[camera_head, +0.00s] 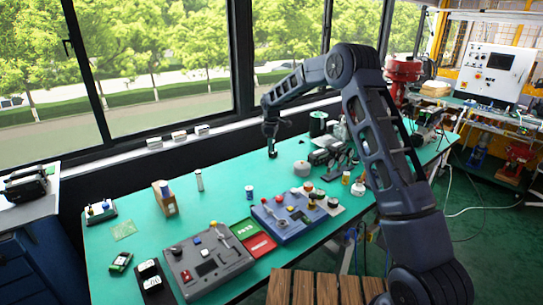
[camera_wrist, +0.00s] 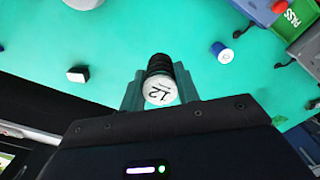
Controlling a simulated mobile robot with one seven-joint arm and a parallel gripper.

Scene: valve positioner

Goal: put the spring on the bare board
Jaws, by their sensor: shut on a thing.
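My gripper (camera_head: 271,150) is at the far side of the green table, near the window. In the wrist view my gripper (camera_wrist: 160,92) is shut on the spring (camera_wrist: 158,66), a dark ribbed coil. A white round cap with handwritten marks shows at its near end. In the head view the spring is too small to make out clearly. Two boards lie at the near side of the table: a grey board (camera_head: 187,287) and a blue board (camera_head: 289,235). Both carry small parts, and I cannot tell which is the bare one. My gripper is well apart from both.
A green PASS tray (camera_head: 243,226) and a red tray (camera_head: 262,246) lie between the boards. A blue-sided cylinder (camera_head: 249,192) and a grey disc (camera_head: 301,169) stand between my gripper and the blue board. A slim upright cylinder (camera_head: 199,180) stands left. Open green table surrounds them.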

